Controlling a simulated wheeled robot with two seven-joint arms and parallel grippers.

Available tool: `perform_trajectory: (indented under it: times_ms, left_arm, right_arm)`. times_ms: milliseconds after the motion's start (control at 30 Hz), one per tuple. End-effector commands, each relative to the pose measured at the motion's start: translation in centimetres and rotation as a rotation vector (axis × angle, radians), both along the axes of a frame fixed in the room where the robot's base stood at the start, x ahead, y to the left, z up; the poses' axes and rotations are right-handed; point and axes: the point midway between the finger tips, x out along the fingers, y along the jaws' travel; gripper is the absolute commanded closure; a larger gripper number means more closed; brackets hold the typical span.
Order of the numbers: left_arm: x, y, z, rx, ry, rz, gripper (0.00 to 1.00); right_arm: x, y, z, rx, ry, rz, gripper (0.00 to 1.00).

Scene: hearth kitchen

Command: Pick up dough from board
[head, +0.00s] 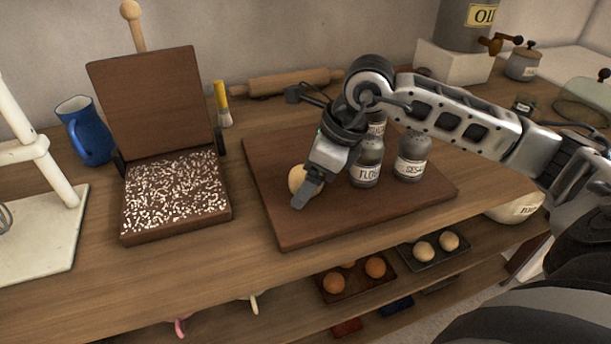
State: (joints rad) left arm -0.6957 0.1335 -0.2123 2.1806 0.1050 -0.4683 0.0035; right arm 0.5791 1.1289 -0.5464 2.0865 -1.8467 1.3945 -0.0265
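A pale round piece of dough (296,177) is at the left part of the brown wooden board (283,231). My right gripper (304,194) reaches down over the board from the right, its fingers at the near right side of the dough and partly covering it. One finger shows clearly; the other is hidden, so I cannot tell whether the fingers have closed on the dough. My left gripper is out of view.
Flour (366,163) and sesame (412,158) jars stand on the board, close right of my gripper. An open wooden press (176,231) with a speckled bed, a blue jug (88,132), a brush (222,104) and a rolling pin (287,83) are around it. Lower shelf trays hold round pieces.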

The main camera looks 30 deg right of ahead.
Motion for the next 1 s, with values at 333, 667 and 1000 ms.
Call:
perform_trajectory:
  times_ms: [333,667,1000]
  left_arm:
    - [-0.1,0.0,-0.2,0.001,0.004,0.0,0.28]
    - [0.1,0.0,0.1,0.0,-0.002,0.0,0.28]
    - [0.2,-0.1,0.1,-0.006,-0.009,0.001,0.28]
  right_arm:
    - [0.0,0.0,0.0,0.0,0.0,0.0,0.57]
    - [0.0,0.0,0.1,0.001,-0.002,0.0,0.58]
    - [-0.3,-0.2,3.8,-0.002,-0.008,0.0,0.58]
